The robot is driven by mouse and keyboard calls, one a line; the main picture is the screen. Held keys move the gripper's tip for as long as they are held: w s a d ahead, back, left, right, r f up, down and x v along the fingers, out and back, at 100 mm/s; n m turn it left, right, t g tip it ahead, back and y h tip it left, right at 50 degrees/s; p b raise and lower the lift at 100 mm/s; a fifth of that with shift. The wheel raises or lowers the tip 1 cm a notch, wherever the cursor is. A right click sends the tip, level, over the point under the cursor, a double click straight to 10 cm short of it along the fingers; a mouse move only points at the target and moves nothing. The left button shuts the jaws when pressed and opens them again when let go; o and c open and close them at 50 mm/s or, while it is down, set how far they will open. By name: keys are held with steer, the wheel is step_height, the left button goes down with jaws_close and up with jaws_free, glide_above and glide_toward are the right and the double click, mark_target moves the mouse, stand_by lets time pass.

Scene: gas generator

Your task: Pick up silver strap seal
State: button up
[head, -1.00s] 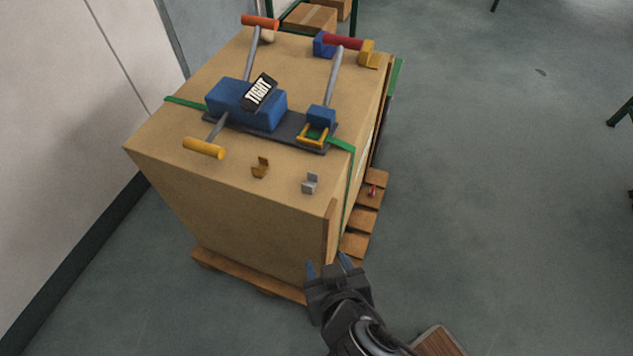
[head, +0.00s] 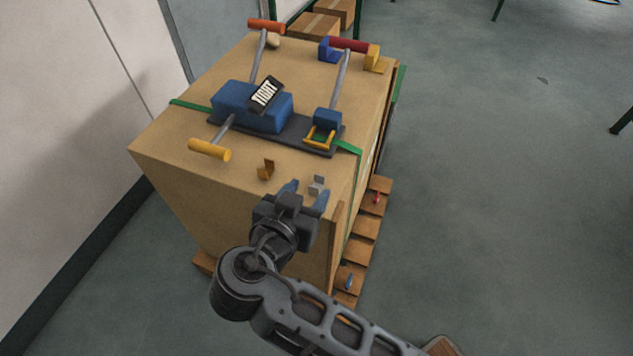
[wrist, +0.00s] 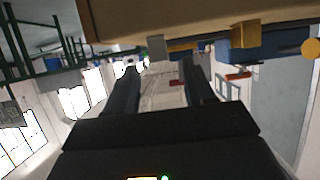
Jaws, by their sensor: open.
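The silver strap seal (head: 317,185) is a small grey bent piece on top of the large cardboard box (head: 180,160), near its front right corner. It also shows in the wrist view (wrist: 157,47), ahead of and between the fingers. My gripper (head: 306,194) is open and empty, with its blue fingertips at the front edge of the box top, just short of the seal. In the head view the fingers partly overlap the area around the seal, so the exact gap is hard to tell. A brass-coloured seal (head: 266,169) sits to the left of the silver one.
A wooden pallet (head: 366,223) is underneath. Floor at right is clear.

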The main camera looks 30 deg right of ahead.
mark_target(315, 183)
steer(key=shift+x, duration=1.8)
jaws_close()
